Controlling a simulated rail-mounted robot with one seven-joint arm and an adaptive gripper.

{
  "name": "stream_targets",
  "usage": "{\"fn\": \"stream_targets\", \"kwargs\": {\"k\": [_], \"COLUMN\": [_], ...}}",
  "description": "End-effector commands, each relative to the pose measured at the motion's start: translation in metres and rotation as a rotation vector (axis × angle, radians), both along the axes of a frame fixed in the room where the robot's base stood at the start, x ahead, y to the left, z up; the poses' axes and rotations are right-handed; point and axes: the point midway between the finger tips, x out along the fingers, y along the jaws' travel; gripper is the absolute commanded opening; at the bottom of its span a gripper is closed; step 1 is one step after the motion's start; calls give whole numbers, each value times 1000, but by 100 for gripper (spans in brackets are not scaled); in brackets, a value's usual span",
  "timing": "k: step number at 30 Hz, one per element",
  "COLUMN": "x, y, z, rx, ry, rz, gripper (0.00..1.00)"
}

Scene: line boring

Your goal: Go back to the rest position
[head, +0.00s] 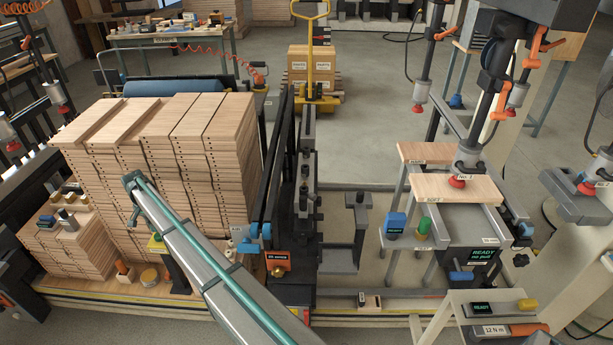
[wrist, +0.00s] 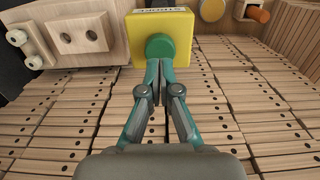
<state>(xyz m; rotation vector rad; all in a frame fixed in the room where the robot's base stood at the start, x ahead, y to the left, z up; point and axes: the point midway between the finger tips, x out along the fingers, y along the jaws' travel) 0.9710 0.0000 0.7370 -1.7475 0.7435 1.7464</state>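My arm (head: 215,265) reaches from the bottom of the head view up and left, over the front of the stacked drilled boards (head: 200,130). Its gripper is not clearly visible there. In the wrist view my gripper (wrist: 159,66) has its two teal fingers together, with nothing seen between them. The tips overlap the lower edge of a green round button (wrist: 160,46) on a yellow block (wrist: 191,52). I cannot tell whether they touch it. The block's label is upside down and partly cut off. The yellow block also shows in the head view (head: 157,243), beside my arm.
A black machine (head: 290,240) stands right of the boards. A drilling station with a wooden board (head: 458,188) is further right. A small stand (head: 490,305) holds a torque tool at front right. A yellow pallet truck (head: 313,65) with cartons stands behind. Open floor lies between.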

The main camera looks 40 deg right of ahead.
Motion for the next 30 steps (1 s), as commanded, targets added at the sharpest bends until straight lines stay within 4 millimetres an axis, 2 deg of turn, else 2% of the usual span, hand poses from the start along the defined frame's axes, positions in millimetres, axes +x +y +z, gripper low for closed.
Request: {"fn": "stream_targets", "kwargs": {"k": [11,17,19,20,26,30], "x": [0,-2,-24,-38,-142,-227], "y": [0,0,0,0,0,0], "z": [-1,0,1,-6,-68,-114], "rx": [0,-1,-4,-4,5,22], "ry": [0,-16,-31,-30,22,78], "rz": [4,120,204,238,422,527], "gripper": [0,0,0,0,0,0]}}
